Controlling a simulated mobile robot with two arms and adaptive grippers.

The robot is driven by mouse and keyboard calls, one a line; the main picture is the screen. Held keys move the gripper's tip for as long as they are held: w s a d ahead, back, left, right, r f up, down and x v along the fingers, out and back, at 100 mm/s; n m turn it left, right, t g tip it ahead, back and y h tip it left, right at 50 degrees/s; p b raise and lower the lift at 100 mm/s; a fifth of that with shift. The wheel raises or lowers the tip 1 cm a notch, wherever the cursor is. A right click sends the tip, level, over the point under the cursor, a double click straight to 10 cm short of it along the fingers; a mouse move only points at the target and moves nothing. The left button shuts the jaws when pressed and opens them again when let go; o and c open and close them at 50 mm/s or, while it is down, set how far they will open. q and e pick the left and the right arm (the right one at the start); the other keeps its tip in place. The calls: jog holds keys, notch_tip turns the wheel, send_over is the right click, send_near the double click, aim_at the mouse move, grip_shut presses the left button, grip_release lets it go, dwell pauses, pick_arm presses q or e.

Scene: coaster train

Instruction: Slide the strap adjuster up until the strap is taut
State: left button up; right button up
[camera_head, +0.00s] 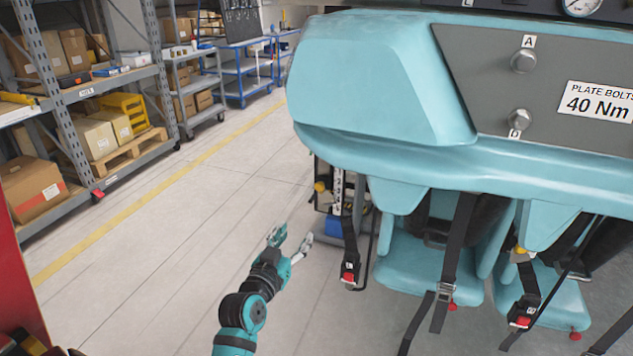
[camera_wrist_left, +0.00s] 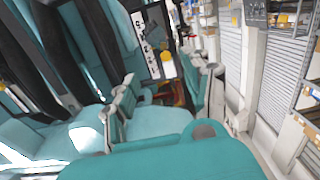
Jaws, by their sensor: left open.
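Black straps hang under the teal coaster car (camera_head: 375,75) in the head view. The left strap (camera_head: 358,215) ends in a buckle (camera_head: 350,273) with a red button. A middle strap (camera_head: 458,240) runs down to a metal fitting (camera_head: 441,300), perhaps an adjuster. A right strap (camera_head: 530,285) carries another red-buttoned buckle (camera_head: 521,318). I cannot tell which fitting is the task's adjuster. My left gripper (camera_head: 291,241) is open and empty over the floor, left of the left buckle and apart from it. Its teal fingers fill the lower wrist view. My right gripper is not in view.
Teal seats (camera_head: 430,270) sit below the car's panel (camera_head: 560,85). Grey shelving (camera_head: 60,110) with boxes stands at the left, and a blue cart (camera_head: 240,75) at the back. The floor (camera_head: 170,240) around my left arm is clear.

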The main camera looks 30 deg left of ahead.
pick_arm(q)
notch_tip(320, 180, up, 2)
send_near(318, 188)
jog(key=shift+t, duration=0.3)
jog(key=x, duration=0.9)
jog(key=shift+w+f, duration=0.2)
jog(key=shift+f, duration=0.1)
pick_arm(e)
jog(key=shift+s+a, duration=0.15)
pick_arm(q)
jog(key=shift+c, duration=0.5)
grip_shut()
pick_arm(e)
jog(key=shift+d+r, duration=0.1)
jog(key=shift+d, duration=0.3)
